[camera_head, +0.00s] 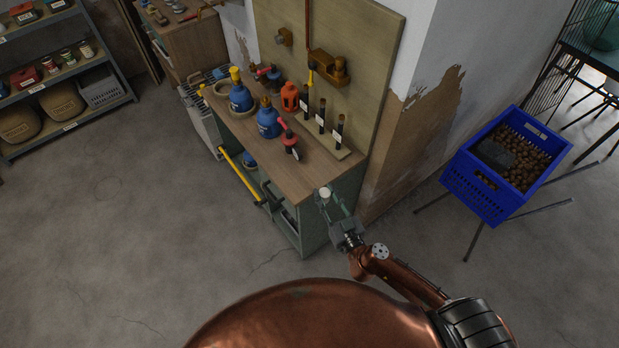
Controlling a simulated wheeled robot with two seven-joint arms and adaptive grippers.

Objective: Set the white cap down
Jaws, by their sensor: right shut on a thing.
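The white cap (325,192) is a small pale disc at the tips of my right gripper (328,198). The gripper is shut on it and holds it by the near right corner of the wooden-topped workbench (308,177). I cannot tell whether the cap touches the bench top or is above it. My copper right arm comes up from the lower right. My left gripper is not in view.
Blue demijohns (268,124), an orange container (290,98) and a rack of dark tubes (321,127) stand on the bench. The bench's near strip is bare. A blue crate (473,188) stands at right, shelves (62,75) at left.

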